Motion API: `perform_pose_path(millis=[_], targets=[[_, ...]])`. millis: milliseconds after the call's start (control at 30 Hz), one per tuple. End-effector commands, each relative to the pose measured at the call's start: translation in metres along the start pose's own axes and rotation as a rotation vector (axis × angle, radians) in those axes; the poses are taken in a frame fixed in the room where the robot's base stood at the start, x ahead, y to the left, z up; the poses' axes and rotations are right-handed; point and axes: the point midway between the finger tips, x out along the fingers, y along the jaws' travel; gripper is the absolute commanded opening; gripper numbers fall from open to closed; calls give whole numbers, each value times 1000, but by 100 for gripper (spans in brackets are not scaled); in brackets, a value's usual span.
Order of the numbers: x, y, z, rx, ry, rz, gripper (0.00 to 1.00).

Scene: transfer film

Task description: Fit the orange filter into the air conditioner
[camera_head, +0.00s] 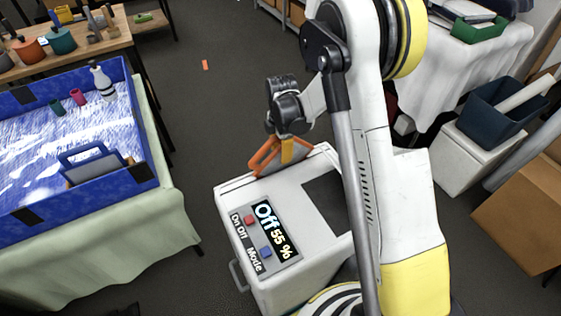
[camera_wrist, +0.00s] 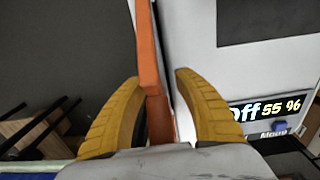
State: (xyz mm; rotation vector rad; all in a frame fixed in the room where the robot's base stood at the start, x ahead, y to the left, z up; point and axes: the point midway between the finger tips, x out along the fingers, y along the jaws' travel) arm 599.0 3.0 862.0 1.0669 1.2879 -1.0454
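The orange filter (camera_head: 264,158) is a framed panel at the far left edge of the white air conditioner (camera_head: 232,196). It stands tilted, and I cannot tell whether it touches the housing. My gripper (camera_head: 287,150) is above it with its yellow fingers shut on its upper part. In the wrist view, the orange frame (camera_wrist: 148,60) runs between the two yellow fingers (camera_wrist: 156,85), close beside the white housing (camera_wrist: 200,50). The filter's lower part is hidden in the head view. The air conditioner's display (camera_head: 273,228) reads "Off 55 %", with a red and a blue button.
A dark rectangular area (camera_head: 322,205) lies on the air conditioner's top. A cloth-covered table (camera_head: 150,225) with a blue-walled tray (camera_head: 145,172) stands left. A white box (camera_head: 462,158) and cardboard box (camera_head: 520,225) stand right. The floor behind is mostly clear.

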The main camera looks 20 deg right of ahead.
Motion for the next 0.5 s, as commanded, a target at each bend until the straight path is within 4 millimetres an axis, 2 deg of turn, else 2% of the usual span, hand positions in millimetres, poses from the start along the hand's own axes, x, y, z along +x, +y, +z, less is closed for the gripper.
perform_pose_path(millis=[33, 100, 333, 367, 400, 467, 500], targets=[[12, 0, 0, 0, 0, 0, 38], [18, 0, 0, 0, 0, 0, 38], [19, 0, -1, 0, 0, 0, 38], [19, 0, -1, 0, 0, 0, 31], [19, 0, -1, 0, 0, 0, 18], [19, 0, -1, 0, 0, 0, 0], [19, 0, -1, 0, 0, 0, 0]])
